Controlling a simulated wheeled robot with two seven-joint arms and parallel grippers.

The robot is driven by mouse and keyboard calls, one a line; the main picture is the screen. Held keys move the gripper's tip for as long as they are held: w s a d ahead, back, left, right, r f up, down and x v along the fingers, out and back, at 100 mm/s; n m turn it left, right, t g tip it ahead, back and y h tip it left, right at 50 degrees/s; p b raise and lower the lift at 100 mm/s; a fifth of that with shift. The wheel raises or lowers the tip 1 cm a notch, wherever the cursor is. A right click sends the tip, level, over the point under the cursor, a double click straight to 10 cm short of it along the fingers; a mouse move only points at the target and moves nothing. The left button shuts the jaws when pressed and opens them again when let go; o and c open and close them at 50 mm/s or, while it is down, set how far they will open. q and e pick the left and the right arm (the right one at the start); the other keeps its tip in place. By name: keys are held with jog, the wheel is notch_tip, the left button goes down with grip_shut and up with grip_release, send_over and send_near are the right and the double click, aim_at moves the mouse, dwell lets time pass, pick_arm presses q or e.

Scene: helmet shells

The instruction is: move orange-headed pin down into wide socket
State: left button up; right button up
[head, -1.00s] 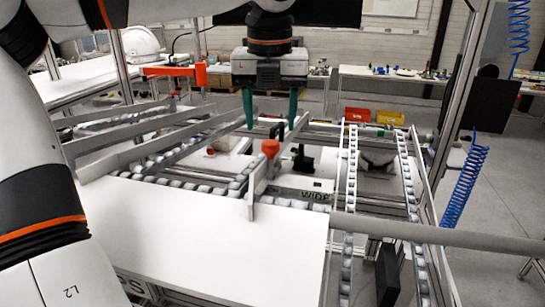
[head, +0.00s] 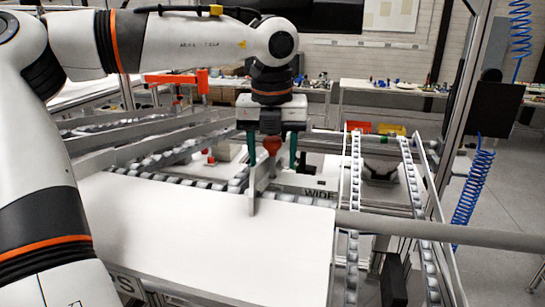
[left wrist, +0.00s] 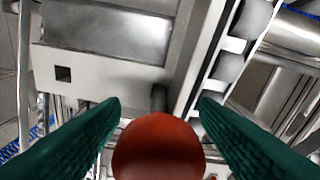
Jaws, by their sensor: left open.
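The orange-headed pin (head: 271,146) stands upright at the grey rail plate, its head between my left gripper's fingers. My left gripper (head: 272,158) points down, open, with one green finger on each side of the head. In the left wrist view the round head (left wrist: 158,148) lies between the fingertips (left wrist: 158,108), with gaps showing. A white block marked WIDE (head: 318,193) lies to the right of the pin. A small dark square opening (left wrist: 63,74) shows on a pale block in the left wrist view. The pin's lower part is mostly hidden. My right gripper is not in view.
A white panel (head: 215,240) fills the front. Roller tracks (head: 353,190) run on the right, and a grey bar (head: 440,231) crosses there. Grey rails (head: 150,133) stand at left. Red and yellow bins (head: 390,129) sit behind.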

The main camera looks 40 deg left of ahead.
pick_arm(q)
jog(key=c, duration=1.2)
jog(key=shift+r+p, duration=2)
jog(key=shift+r, duration=1.05)
